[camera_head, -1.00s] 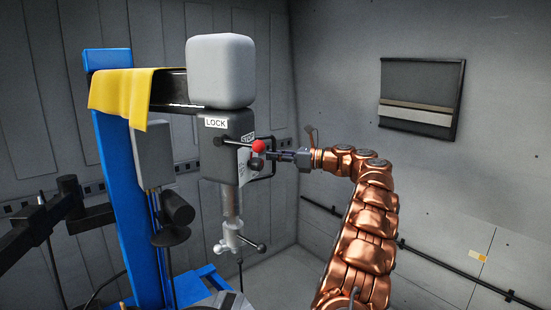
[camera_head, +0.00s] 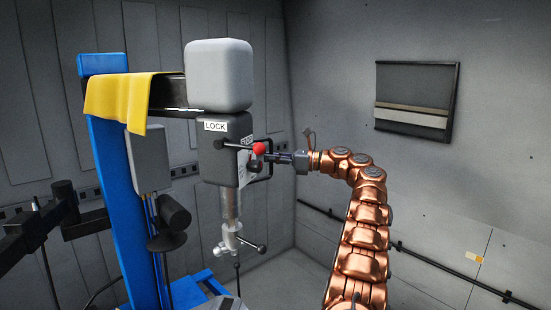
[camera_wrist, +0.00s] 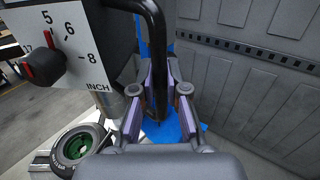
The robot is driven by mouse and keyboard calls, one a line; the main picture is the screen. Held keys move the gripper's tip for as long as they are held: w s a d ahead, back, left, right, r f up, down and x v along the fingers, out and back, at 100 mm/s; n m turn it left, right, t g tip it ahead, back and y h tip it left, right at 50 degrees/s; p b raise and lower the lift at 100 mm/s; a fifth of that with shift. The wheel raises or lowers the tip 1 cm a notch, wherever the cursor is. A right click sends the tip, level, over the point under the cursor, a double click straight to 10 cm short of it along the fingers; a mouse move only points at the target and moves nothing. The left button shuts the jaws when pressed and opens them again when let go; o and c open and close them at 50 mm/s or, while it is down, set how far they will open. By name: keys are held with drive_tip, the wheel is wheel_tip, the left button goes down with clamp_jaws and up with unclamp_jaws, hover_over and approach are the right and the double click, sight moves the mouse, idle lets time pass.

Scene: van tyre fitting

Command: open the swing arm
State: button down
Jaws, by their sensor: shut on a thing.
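The swing arm (camera_head: 168,92) is a dark horizontal beam reaching right from the top of a blue column (camera_head: 118,190). It carries a black head (camera_head: 222,165) with a grey cap and a LOCK label. A black loop handle (camera_head: 268,167) sticks out at the head's right side, by a red knob (camera_head: 259,148). My gripper (camera_head: 283,158) is at this handle. In the wrist view the handle's bar (camera_wrist: 152,30) runs down between the two fingers (camera_wrist: 160,110), which are closed around it. The far end of the grasp is partly hidden by the fingers.
A yellow cloth (camera_head: 125,98) hangs over the beam. A silver shaft (camera_head: 230,210) with a tool head hangs below the black head. A grey wall stands behind, with open space at right.

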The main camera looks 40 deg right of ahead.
drive_tip(key=shift+w+a+f, duration=0.15)
drive_tip(key=shift+a+f, duration=0.05)
drive_tip(key=shift+f, duration=0.15)
drive_tip(key=c, duration=1.6)
unclamp_jaws()
drive_tip(key=shift+o, duration=1)
drive_tip(key=shift+w+a, duration=0.15)
drive_tip(key=shift+w, duration=0.05)
drive_tip(key=shift+o, duration=1.1)
drive_tip(key=shift+s+r, duration=0.1)
drive_tip(key=v, duration=0.7)
drive_tip(key=shift+s+d, duration=0.2)
drive_tip(key=shift+d, duration=0.1)
drive_tip(key=shift+c, duration=0.3)
